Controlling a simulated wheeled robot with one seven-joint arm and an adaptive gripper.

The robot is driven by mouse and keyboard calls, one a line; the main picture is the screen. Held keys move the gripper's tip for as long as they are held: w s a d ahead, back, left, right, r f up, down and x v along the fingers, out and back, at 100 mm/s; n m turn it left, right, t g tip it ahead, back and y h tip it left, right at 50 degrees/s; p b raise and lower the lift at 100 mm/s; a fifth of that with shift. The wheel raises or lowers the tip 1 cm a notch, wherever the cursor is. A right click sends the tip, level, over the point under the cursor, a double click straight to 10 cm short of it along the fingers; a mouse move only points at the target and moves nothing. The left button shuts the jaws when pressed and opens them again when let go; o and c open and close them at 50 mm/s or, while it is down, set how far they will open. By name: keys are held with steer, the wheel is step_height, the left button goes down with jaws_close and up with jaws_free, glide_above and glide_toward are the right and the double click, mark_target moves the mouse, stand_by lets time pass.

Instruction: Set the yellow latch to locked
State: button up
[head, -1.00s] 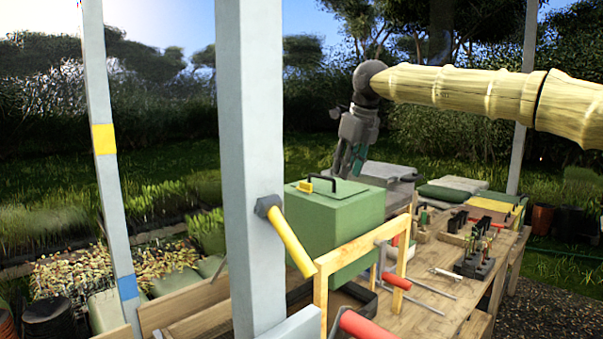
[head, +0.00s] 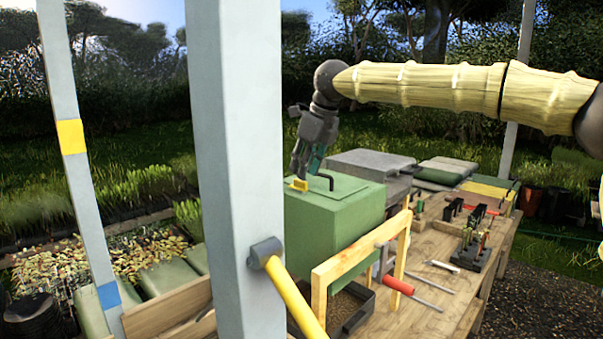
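A small yellow piece, which looks like the yellow latch (head: 299,184), sits on the lid of a green box (head: 330,222), at its left beside a dark curved handle (head: 325,180). My gripper (head: 304,174) points down just above and behind the yellow piece, its fingertips close to it. I cannot tell whether they touch. The fingers are small and overlap in this view, so their opening is unclear. No lock marking is readable.
A pale post (head: 236,120) stands in front at left, with a yellow bar (head: 292,297) on a grey hub. A wooden frame (head: 345,262) stands before the box. Tools and small racks (head: 475,250) occupy the bench at right. Grey and green stacks lie behind.

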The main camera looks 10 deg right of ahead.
mark_target(298, 184)
steer(key=p+x, duration=0.1)
steer(key=x, duration=0.2)
steer(key=shift+s+f, duration=0.15)
steer(key=shift+f, duration=0.3)
steer(key=shift+r, duration=0.1)
steer(key=shift+c, duration=1)
jaws_close()
